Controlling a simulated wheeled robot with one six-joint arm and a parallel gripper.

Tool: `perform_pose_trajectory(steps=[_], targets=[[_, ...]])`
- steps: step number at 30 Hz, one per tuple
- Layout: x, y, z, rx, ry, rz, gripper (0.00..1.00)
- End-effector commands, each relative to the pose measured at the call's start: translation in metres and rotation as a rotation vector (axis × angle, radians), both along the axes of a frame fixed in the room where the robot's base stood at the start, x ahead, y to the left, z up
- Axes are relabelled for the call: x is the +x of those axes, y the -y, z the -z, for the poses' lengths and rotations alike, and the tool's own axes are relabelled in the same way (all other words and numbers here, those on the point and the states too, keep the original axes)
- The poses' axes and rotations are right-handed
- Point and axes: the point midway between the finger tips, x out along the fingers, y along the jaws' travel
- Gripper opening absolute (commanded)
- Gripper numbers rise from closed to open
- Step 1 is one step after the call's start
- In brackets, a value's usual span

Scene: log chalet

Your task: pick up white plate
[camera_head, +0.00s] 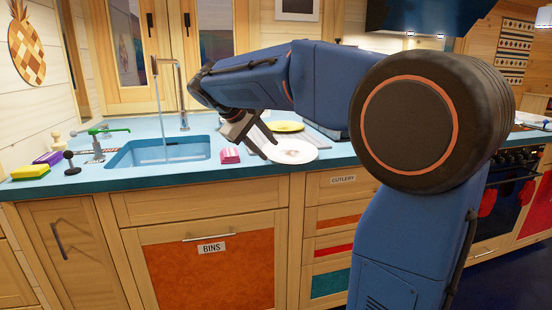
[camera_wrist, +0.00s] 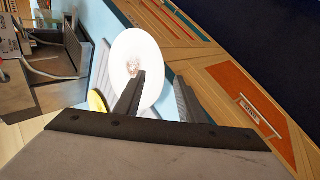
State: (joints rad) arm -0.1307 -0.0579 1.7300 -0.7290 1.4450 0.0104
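The white plate (camera_head: 291,150) lies on the blue counter to the right of the sink, near the counter's front edge. In the wrist view the white plate (camera_wrist: 137,60) shows as a white oval with a small reddish mark in its middle. My gripper (camera_head: 262,146) is over the left part of the plate in the head view, fingers pointing down. In the wrist view its two fingers (camera_wrist: 160,88) are apart with nothing held between them. The left finger overlaps the plate's image, and the right one lies beyond its edge. Whether either touches the plate I cannot tell.
A yellow plate (camera_head: 286,126) lies behind the white one. A pink-and-white item (camera_head: 230,156) sits left of my gripper. The sink (camera_head: 160,150) has running water. A grey appliance (camera_wrist: 50,75) stands nearby.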

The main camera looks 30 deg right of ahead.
Motion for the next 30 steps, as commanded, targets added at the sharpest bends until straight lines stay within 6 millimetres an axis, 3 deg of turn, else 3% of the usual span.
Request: perform_pose_trajectory(steps=[12, 26, 27, 30], targets=[[0.007, 0.038, 0.043, 0.000, -0.001, 0.002, 0.36], [0.009, 0.043, 0.050, 0.000, 0.001, -0.001, 0.36], [0.009, 0.043, 0.050, 0.000, 0.000, 0.000, 0.34], [0.009, 0.043, 0.050, 0.000, 0.000, 0.000, 0.10]])
